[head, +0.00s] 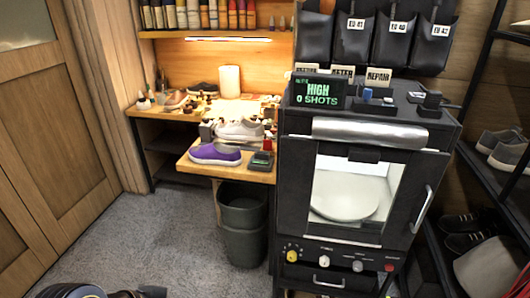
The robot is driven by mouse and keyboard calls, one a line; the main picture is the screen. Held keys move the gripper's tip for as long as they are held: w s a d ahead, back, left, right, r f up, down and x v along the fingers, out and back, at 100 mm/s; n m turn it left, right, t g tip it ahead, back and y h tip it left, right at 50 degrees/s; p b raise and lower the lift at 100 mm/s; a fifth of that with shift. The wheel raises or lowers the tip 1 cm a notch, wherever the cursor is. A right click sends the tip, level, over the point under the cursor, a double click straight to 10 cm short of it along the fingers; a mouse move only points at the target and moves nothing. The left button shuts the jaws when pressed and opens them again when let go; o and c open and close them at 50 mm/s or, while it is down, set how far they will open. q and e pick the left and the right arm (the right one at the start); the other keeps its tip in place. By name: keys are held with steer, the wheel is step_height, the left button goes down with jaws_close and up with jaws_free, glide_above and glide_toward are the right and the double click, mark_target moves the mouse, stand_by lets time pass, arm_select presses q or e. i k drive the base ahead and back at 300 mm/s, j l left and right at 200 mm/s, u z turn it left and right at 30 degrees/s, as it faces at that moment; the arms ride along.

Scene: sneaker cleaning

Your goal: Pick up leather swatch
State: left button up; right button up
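I cannot make out a leather swatch for certain. The cluttered workbench (175,114) at the back left holds many small items too small to tell apart, and the swatch may be among them. A dark part of my own arm shows at the bottom left edge, with no gripper fingers that I can make out. My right gripper is not in view.
A purple sneaker (214,154) and a pale sneaker (240,130) sit at the bench's near end. A dark bin (242,225) stands below. A black cabinet machine (300,160) fills the middle right. Shoe shelves (492,95) stand at right. Grey carpet (175,240) is clear at left.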

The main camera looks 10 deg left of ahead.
mark_target(267, 144)
steer(key=u, duration=0.45)
steer(key=i+j+u, duration=0.2)
steer(key=u, duration=0.25)
steer(key=i+j+u, duration=0.2)
steer(key=u, duration=0.3)
steer(key=i+u, duration=0.3)
steer(key=u, duration=0.15)
steer(key=i+j, duration=0.1)
steer(key=i, duration=1.95)
steer(key=i+l+z, duration=0.1)
steer(key=i+z, duration=0.55)
steer(key=i, duration=0.25)
steer(key=i+j+z, duration=0.2)
steer(key=i+z, duration=0.75)
steer(key=z, duration=0.2)
steer(key=i+j+z, duration=0.1)
steer(key=i+z, duration=0.25)
steer(key=i+j+z, duration=0.15)
steer(key=z, duration=0.25)
steer(key=i+l+z, duration=0.15)
steer(key=z, duration=2.8)
steer(key=i+j+z, duration=0.1)
steer(key=z, duration=0.25)
steer(key=i+j+z, duration=0.1)
steer(key=j+z, duration=0.25)
steer(key=l, duration=0.1)
